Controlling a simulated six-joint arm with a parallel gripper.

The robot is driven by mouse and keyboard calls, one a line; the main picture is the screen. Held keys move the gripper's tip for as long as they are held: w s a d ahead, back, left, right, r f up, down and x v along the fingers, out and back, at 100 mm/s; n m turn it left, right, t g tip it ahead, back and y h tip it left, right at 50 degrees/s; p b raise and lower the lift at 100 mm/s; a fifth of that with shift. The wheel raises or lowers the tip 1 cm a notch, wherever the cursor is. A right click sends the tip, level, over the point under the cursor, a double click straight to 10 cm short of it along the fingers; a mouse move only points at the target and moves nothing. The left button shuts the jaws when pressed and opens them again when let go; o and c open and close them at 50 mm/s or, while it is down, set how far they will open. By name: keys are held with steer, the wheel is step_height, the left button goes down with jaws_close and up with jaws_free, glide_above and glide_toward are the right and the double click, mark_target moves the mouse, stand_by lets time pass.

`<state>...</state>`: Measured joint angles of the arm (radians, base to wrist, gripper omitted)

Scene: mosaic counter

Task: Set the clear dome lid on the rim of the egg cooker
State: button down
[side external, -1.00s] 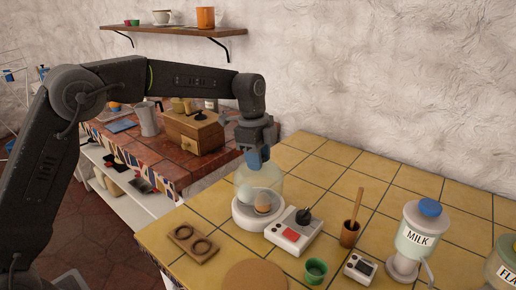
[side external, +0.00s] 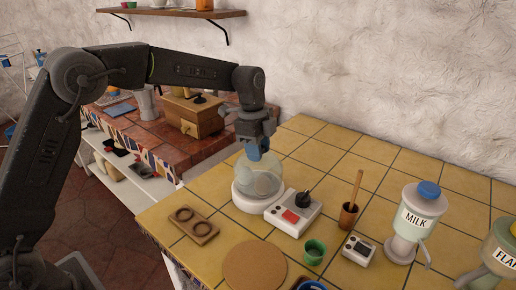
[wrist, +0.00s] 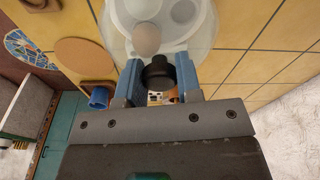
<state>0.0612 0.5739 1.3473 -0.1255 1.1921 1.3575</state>
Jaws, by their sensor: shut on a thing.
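The clear dome lid (side external: 262,178) is directly over the white round egg cooker (side external: 248,203) on the yellow tiled counter. My gripper (side external: 258,150) is above the dome, its blue fingers shut on the lid's black knob (wrist: 157,73) in the wrist view. Through the clear dome, the wrist view shows the pale cooker inside and a brownish egg (wrist: 147,39). The dome looks roughly upright, its lower edge at or very near the cooker's rim. I cannot tell whether it touches all round.
A white box with a red patch and black lever (side external: 293,212) stands close right of the cooker. A wooden two-ring holder (side external: 194,226), round board (side external: 254,265), green cup (side external: 314,251) and milk dispenser (side external: 417,218) stand nearby. Tiles behind the cooker are clear.

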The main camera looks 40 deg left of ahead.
steer(key=shift+f, duration=0.95)
stand_by(1.6)
steer(key=c, duration=0.7)
jaws_free()
steer(key=shift+r, duration=0.1)
steer(key=shift+r, duration=3.45)
